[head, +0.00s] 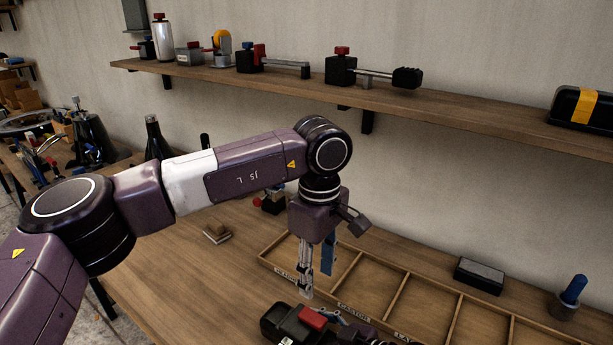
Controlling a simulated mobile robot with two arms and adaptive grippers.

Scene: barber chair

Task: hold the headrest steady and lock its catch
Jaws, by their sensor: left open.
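My left gripper (308,285) hangs down from my left arm, over the front left of the divided tray. It is open, and nothing shows between its fingers. Its silver fingertips end just above a black device with a red block (313,318) at the bottom edge of the head view. The device is partly cut off by the frame. I cannot tell whether it is the headrest's catch, and no headrest can be clearly made out.
A wooden divided tray (398,293) with labelled, mostly empty compartments lies on the bench. A black block (479,276) and a blue-handled tool (573,291) are at right. A wall shelf (450,105) carries several clamp-like devices. The bench is clear at front left.

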